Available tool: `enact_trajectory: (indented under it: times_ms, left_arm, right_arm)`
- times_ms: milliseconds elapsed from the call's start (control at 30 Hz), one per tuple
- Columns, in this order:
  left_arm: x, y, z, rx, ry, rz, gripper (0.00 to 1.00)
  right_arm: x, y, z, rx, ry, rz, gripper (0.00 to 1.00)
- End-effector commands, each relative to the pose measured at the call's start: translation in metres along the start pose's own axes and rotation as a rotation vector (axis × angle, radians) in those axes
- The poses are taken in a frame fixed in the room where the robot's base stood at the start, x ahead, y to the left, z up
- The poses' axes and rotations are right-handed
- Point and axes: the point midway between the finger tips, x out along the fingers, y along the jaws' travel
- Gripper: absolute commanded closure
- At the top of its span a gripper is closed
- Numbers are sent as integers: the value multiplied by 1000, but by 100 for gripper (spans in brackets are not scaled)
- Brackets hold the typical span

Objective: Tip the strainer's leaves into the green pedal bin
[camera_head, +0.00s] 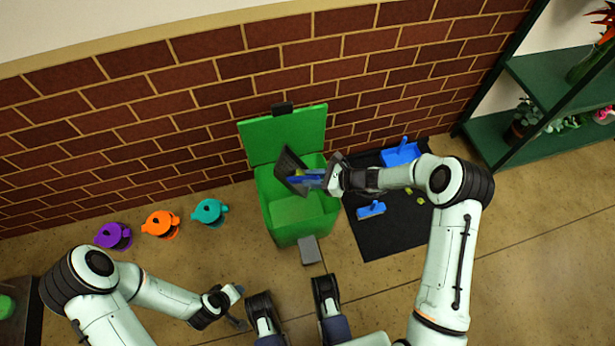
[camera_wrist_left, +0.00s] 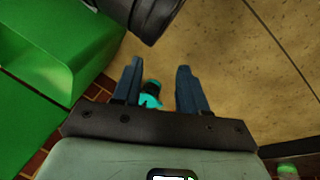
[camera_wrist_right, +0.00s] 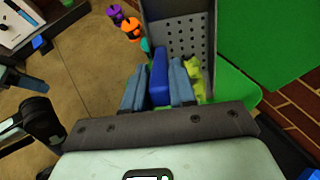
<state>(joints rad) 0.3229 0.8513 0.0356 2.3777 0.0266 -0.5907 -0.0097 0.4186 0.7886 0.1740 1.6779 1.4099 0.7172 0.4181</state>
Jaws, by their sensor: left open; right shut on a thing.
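The strainer, a grey perforated scoop (camera_wrist_right: 180,35) with a blue handle (camera_wrist_right: 158,78), is tilted steeply over the green pedal bin (camera_head: 290,230). In the head view the scoop (camera_head: 290,165) is above the bin's opening, near the raised lid (camera_head: 285,135). My right gripper (camera_head: 322,178) is shut on the blue handle. Yellow-green leaves (camera_wrist_right: 195,75) show beside the right finger at the scoop's near end. The bin's inside is partly hidden, so I cannot tell whether leaves lie there. My left gripper (camera_head: 240,306) is open and empty, low at the front.
A grey pedal (camera_head: 310,250) is at the bin's front. A black mat (camera_head: 380,240) to its right holds a blue dustpan (camera_head: 402,153), a blue brush (camera_head: 371,209) and yellow-green bits (camera_head: 415,195). Purple (camera_head: 114,236), orange (camera_head: 161,224) and teal (camera_head: 209,212) cans stand left.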

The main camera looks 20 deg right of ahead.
Motion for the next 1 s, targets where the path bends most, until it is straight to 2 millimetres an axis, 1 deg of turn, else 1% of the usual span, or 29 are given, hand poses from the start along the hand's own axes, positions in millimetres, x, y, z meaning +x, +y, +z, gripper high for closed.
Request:
enact_trajectory:
  times_ms: [33,133,233,600,1000]
  left_arm:
    - [7,-3,-3,-2,9,-4,57]
    - [13,-7,-8,-6,22,-9,57]
    - [17,-13,3,-11,-9,-20,57]
    - [33,-33,30,-33,-94,-56,57]
    - [45,-53,56,-57,-177,-93,57]
  right_arm:
    - [-1,0,-6,4,-22,-1,100]
    - [-5,-1,-10,3,-64,-3,100]
    - [-8,0,-12,3,-94,-1,100]
    - [-17,0,-25,2,-204,-1,100]
    - [-25,0,-37,1,-304,-1,100]
